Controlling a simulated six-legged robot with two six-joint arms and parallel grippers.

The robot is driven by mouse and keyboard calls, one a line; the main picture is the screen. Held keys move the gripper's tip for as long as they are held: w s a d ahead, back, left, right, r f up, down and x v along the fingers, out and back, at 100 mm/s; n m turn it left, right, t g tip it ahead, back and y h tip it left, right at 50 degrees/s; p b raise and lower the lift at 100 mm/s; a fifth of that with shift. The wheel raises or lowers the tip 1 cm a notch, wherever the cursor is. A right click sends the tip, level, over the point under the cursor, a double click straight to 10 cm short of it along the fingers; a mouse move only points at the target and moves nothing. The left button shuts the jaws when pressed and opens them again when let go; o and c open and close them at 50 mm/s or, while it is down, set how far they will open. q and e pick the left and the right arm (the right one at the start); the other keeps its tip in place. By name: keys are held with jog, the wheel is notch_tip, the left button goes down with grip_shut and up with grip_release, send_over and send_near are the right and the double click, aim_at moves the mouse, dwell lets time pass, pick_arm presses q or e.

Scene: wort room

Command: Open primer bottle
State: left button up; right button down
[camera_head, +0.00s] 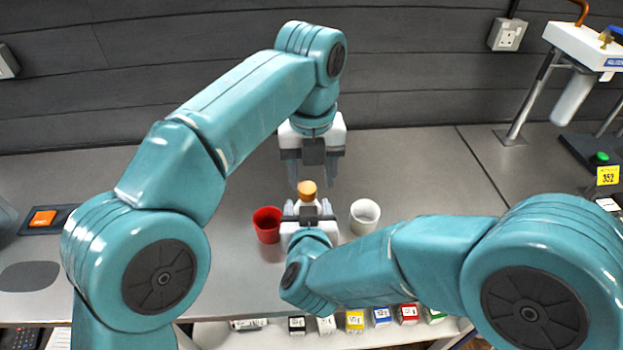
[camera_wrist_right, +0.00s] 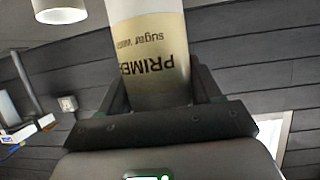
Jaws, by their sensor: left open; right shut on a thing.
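My right gripper (camera_head: 309,212) is shut on the bottle's body from the near side. Its fingers are on both sides of the bottle. My left gripper (camera_head: 312,178) points down from above, open, with its fingertips around or just behind the cap's height. I cannot tell whether they touch the cap. The cap is out of sight in the right wrist view.
A red cup (camera_head: 267,226) stands left of the bottle and a white cup (camera_head: 365,215) right of it. A shelf (camera_head: 220,338) below the grey table's front edge holds several small coloured boxes. A white device (camera_head: 585,45) on a stand is at the far right.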

aim_at(314, 202)
pick_arm(q)
jog(key=shift+f, duration=1.05)
